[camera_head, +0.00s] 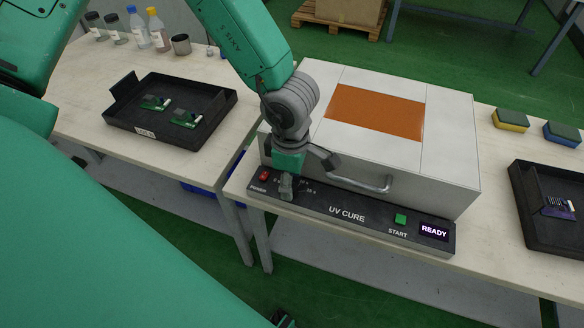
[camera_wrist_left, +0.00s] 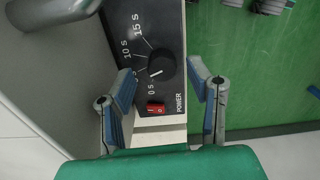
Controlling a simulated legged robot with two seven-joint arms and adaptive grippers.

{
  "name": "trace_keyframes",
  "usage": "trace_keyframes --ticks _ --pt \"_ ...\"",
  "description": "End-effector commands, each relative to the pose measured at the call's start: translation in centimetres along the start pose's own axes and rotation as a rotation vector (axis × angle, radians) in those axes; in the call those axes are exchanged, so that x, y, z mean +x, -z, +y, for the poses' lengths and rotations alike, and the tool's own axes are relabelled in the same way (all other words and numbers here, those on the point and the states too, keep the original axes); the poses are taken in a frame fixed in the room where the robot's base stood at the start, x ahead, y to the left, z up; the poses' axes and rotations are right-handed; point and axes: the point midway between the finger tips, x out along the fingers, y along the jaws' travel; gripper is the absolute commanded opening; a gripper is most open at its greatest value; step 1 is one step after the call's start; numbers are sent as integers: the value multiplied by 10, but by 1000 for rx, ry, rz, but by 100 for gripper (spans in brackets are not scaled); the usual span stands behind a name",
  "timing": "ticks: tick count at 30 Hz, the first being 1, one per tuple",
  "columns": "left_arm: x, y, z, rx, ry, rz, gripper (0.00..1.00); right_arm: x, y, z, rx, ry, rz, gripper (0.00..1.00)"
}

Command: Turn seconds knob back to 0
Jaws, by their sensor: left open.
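The black seconds knob (camera_wrist_left: 160,66) shows in the left wrist view on the dark panel, with 0 S, 10 S and 15 S marks around it. Its white pointer line is turned toward the low end of the scale, close to 0 S; I cannot tell whether it is exactly on it. My left gripper (camera_wrist_left: 161,70) is open, with one finger on each side of the knob; contact is not clear. In the head view my left gripper (camera_head: 287,186) is over the left end of the UV cure box's front panel (camera_head: 345,214) and hides the knob.
The red power switch (camera_head: 264,177) is close beside the gripper; it also shows in the wrist view (camera_wrist_left: 156,109). The box's handle (camera_head: 365,185) is just right. The green start button (camera_head: 400,218) and READY display (camera_head: 433,231) are farther right. Black trays (camera_head: 222,103) flank the box.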

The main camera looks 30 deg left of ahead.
Motion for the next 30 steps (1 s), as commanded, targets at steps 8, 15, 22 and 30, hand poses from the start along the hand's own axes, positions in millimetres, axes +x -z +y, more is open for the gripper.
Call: trace_keyframes --ticks 8,15,22,30 --pt "-61 -1 2 -2 -4 -5 46 0 0 0 0 0 1 0" --pt "-93 -1 2 -1 0 -3 46 0 1 0 0 0 0 0" --pt "-100 -1 2 0 2 -2 46 0 1 0 0 0 0 0" --pt "-94 3 1 37 -5 16 46 1 3 0 0 0 -1 0"
